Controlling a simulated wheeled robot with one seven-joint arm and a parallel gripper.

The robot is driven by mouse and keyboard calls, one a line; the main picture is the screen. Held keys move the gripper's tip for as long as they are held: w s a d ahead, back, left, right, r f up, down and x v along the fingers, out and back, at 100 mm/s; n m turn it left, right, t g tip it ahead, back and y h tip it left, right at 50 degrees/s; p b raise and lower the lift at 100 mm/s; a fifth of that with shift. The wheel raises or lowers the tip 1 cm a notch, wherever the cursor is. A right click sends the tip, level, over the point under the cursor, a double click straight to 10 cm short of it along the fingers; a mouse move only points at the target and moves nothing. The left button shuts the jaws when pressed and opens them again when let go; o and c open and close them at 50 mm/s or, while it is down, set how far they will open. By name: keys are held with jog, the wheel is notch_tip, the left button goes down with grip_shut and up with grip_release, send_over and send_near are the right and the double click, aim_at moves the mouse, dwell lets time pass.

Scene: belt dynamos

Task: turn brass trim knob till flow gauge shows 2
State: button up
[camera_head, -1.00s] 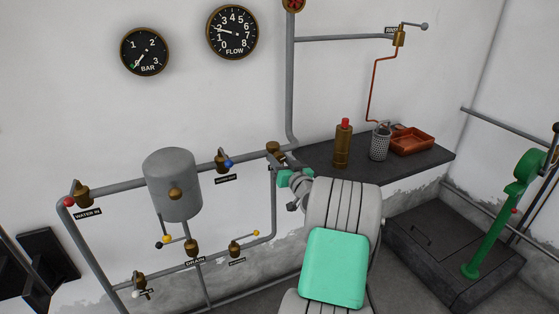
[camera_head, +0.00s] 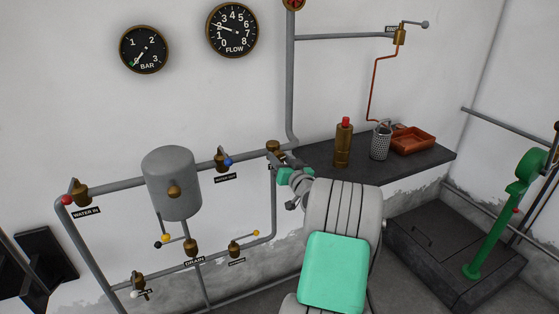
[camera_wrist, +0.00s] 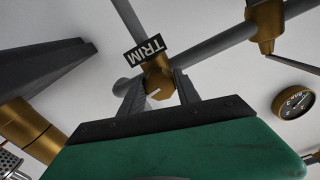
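The brass trim knob (camera_wrist: 158,84) sits under the TRIM plate (camera_wrist: 145,51) on the grey pipe in the wrist view, with a pale line on its face. My gripper (camera_wrist: 160,92) has a finger on each side of the knob and looks shut on it. In the head view my gripper (camera_head: 283,163) is at the pipe elbow, and my arm and gripper hide most of the knob. The flow gauge (camera_head: 232,31) hangs on the wall at the top, its needle pointing left and slightly up, close to the 2.
The bar gauge (camera_head: 144,50) hangs left of the flow gauge. A grey tank (camera_head: 172,184) and several small valves stand on the pipework to the left. A dark shelf (camera_head: 318,157) at right holds a brass bottle (camera_head: 343,145), a perforated cup (camera_head: 381,142) and an orange tray (camera_head: 413,139).

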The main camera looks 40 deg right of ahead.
jog(key=o, duration=0.4)
jog(key=shift+s, duration=0.15)
jog(key=b+v, duration=0.1)
jog(key=v, duration=0.6)
jog(key=shift+s, duration=0.3)
jog(key=shift+a+r, duration=0.1)
jog(key=shift+a, duration=0.05)
